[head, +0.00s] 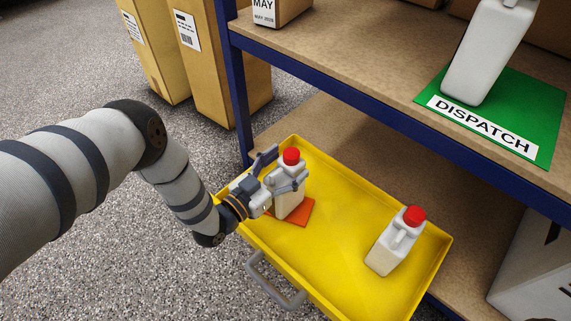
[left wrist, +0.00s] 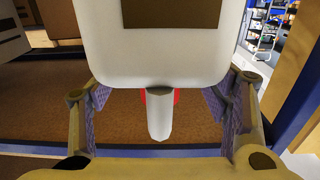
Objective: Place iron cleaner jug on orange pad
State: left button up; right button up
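A white jug with a red cap (head: 291,200) stands upright in the yellow drawer tray, seemingly on the orange pad (head: 307,214), which it partly covers. My left gripper (head: 278,170) reaches it from the left, with its fingers spread around the jug's upper part. In the left wrist view, a white jug body (left wrist: 160,60) with a brown label fills the top. Its handle lies between the two finger pads, with gaps on both sides. A second white, red-capped jug (head: 394,246) stands at the tray's right. No jug's label text is readable. My right gripper is out of view.
The yellow tray (head: 330,265) has a grey handle (head: 272,282) and free floor between its jugs. Above right, a shelf holds another white jug (head: 484,55) on a green "DISPATCH" pad (head: 530,125). The blue shelf beam (head: 390,115) runs close above the tray. Cardboard boxes stand behind.

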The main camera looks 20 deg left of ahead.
pick_arm(q)
jog(key=shift+s+r, duration=0.1)
jog(key=shift+r, duration=0.15)
jog(key=p+v, duration=0.3)
jog(key=v, duration=0.9)
jog(key=shift+p, duration=0.3)
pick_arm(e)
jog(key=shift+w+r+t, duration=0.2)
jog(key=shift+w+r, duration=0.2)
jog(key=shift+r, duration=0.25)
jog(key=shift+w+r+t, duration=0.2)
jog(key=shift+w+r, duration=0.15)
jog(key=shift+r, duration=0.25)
